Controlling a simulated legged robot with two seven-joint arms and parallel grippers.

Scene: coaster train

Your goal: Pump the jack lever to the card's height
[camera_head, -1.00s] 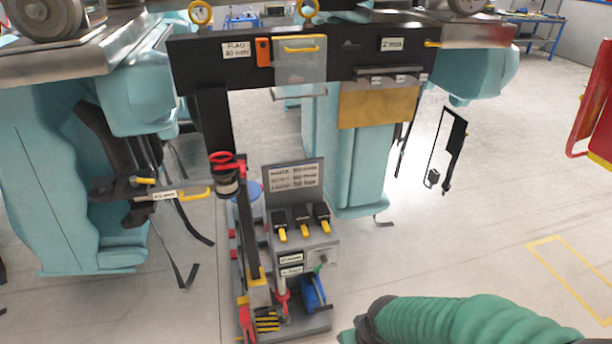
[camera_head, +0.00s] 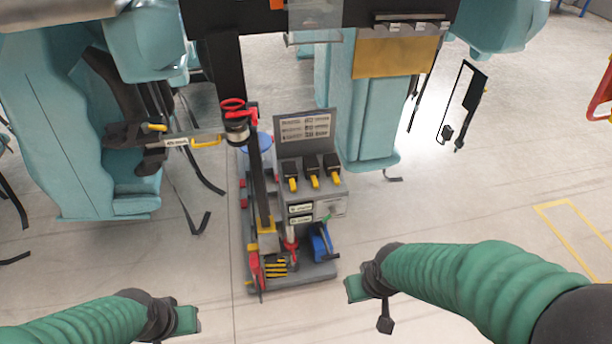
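A grey service cart (camera_head: 300,280) stands on the floor ahead. A black upright post (camera_head: 261,185) rises from its left side, with a red ring-topped cylinder (camera_head: 236,122) at its top. Red handles (camera_head: 255,268) and a blue part (camera_head: 320,243) sit low on the cart; I cannot tell which part is the jack lever. A text panel (camera_head: 303,128) stands at the cart's back, too small to read. My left gripper (camera_head: 188,318) is low, left of the cart. My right gripper (camera_head: 357,288) is right of the cart's base. Both are apart from it, their fingers unclear.
A teal seat (camera_head: 70,150) hangs at the left and another (camera_head: 365,120) behind the cart. A dark beam (camera_head: 240,18) crosses above. Three black switches with yellow levers (camera_head: 313,172) sit on the cart. Open floor lies at the right, with yellow markings (camera_head: 575,235).

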